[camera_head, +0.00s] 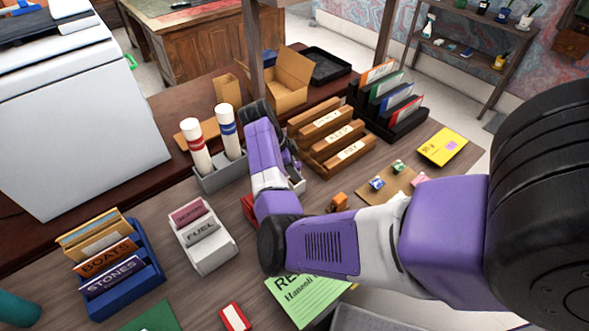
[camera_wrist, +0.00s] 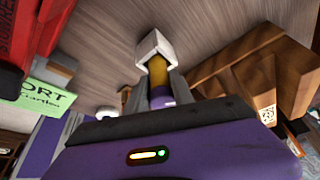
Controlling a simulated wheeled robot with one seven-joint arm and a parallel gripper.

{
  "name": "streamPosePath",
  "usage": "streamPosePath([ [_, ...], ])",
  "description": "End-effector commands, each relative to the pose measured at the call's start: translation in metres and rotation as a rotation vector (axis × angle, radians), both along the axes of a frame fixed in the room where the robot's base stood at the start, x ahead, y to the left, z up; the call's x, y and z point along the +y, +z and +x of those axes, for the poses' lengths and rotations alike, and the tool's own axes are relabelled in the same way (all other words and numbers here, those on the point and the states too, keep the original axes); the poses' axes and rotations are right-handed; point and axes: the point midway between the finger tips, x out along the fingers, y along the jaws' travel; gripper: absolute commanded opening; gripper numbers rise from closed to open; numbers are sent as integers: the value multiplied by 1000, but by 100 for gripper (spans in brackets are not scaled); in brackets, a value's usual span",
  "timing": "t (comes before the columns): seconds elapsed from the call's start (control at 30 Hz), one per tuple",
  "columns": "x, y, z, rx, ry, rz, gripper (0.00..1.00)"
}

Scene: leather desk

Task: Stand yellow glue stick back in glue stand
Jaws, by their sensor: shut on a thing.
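The yellow glue stick (camera_wrist: 158,74) is between the two grey fingers of my gripper (camera_wrist: 160,80) in the wrist view, with a purple part nearest the palm. Its far end meets a small whitish, square, open holder (camera_wrist: 148,46), which looks like the glue stand. I cannot tell how far the stick is inside it or whether it only overlaps it in view. In the head view my gripper (camera_head: 291,160) is largely hidden by my purple arm, and the stick is not clearly seen. A grey piece (camera_head: 298,186) shows just below the gripper.
Wooden labelled trays (camera_head: 331,139) stand close right of my gripper. A grey holder (camera_head: 222,178) with two white banded tubes stands left. A red object (camera_wrist: 22,40) is close at left in the wrist view. A green sheet (camera_head: 308,297) lies nearer the front.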

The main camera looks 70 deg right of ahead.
Motion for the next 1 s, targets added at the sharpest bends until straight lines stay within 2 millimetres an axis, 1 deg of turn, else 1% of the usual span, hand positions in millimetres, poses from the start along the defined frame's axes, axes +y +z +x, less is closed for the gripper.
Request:
streamPosePath([
  [0.1, 0, 0, 0, 0, 0, 0, 0],
  [0.13, 0, 0, 0, 0, 0, 0, 34],
  [0.2, 0, 0, 0, 0, 0, 0, 48],
  [0.23, 0, 0, 0, 0, 0, 0, 50],
  [0.53, 0, 1, 0, 0, 0, 0, 50],
  [0.67, 1, 8, 4, -2, 1, -1, 50],
  [0.77, 4, 21, 9, -4, 2, -2, 50],
  [1.0, 13, 66, 25, -4, 0, -3, 50],
])
